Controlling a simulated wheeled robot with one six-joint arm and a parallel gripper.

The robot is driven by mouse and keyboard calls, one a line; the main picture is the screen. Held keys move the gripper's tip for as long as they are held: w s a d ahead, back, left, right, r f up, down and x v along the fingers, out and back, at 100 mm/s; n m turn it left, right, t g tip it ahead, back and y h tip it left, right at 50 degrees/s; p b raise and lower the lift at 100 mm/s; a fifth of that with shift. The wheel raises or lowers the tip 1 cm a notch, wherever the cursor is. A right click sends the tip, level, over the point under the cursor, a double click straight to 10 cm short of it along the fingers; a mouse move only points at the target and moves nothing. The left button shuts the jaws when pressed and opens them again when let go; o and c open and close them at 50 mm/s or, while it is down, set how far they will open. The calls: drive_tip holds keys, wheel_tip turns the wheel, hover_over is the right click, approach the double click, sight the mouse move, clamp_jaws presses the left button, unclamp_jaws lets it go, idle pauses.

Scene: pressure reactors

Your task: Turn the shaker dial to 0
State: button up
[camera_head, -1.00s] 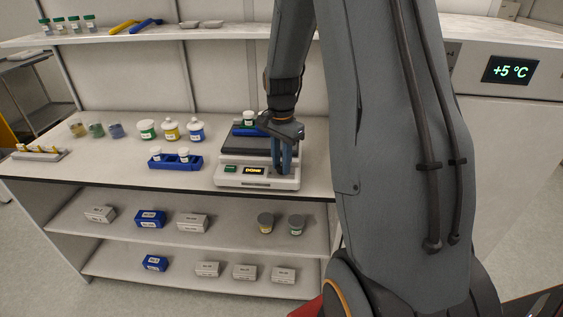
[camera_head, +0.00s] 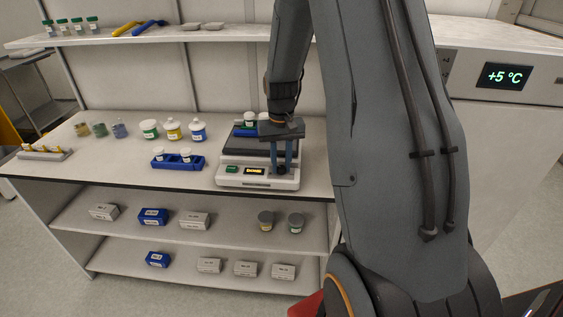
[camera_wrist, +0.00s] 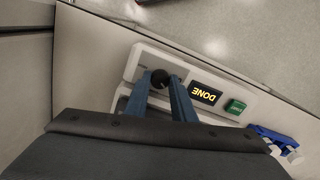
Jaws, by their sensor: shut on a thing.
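The shaker (camera_head: 229,176) stands on the bench, a white and dark-topped unit with a lit display (camera_head: 255,171) reading DONE and a green button (camera_head: 232,169) to its left. The display shows upside down in the wrist view (camera_wrist: 205,94). The black shaker dial (camera_wrist: 160,77) sits on the front panel beside the display. My gripper (camera_head: 281,170) points down at the right part of that panel. Its two blue fingers (camera_wrist: 163,84) are shut on the dial, one on either side. The dial's marks and setting cannot be read.
A blue rack with a green-capped jar (camera_head: 249,119) sits on the shaker's top. Another blue rack (camera_head: 177,164) with white-capped jars stands to its left. Several jars (camera_head: 173,130) stand behind it. A shelf (camera_head: 200,35) runs above the bench.

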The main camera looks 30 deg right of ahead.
sight(282, 167)
drive_tip(key=n, duration=0.4)
drive_tip(key=shift+n+p, duration=0.3)
drive_tip(key=shift+p, duration=0.1)
drive_tip(key=shift+n+p, duration=0.3)
drive_tip(key=shift+n, duration=1.6)
drive_tip(key=o, duration=0.8)
drive_tip(key=shift+r, duration=0.15)
drive_tip(key=shift+r+b, duration=1.1)
drive_tip(key=shift+r, duration=2.7)
